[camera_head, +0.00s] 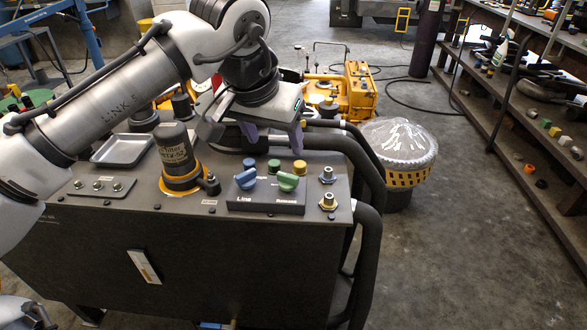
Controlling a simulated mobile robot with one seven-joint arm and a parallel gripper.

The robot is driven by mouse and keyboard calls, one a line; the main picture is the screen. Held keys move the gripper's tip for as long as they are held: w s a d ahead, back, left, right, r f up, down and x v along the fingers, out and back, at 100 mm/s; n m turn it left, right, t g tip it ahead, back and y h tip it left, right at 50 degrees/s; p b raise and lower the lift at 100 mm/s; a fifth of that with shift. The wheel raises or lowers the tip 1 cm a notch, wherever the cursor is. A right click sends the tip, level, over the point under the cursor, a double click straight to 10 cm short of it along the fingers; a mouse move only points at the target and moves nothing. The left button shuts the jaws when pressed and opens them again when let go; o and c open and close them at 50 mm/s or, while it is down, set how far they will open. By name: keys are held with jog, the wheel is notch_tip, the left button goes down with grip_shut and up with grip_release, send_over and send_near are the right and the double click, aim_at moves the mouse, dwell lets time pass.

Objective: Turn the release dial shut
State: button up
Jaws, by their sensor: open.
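The control panel (264,203) sits on top of the dark cabinet. Its right label, blurred, seems to read "Release", and the green dial (289,181) stands just above it. The blue dial (246,180) stands to its left above the label "Line". I cannot tell from the picture whether the green dial is open or shut. My gripper (272,140) is above and behind the panel, with its purple fingers spread wide and nothing between them. It is apart from the dials.
Blue and yellow knobs (299,167) stand behind the dials. Metal fittings (327,175) and thick black hoses (369,260) are at the right.

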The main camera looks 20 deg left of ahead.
aim_at(288, 175)
jog(key=x, duration=1.2)
jog(key=c, duration=1)
jog(key=shift+r, duration=0.1)
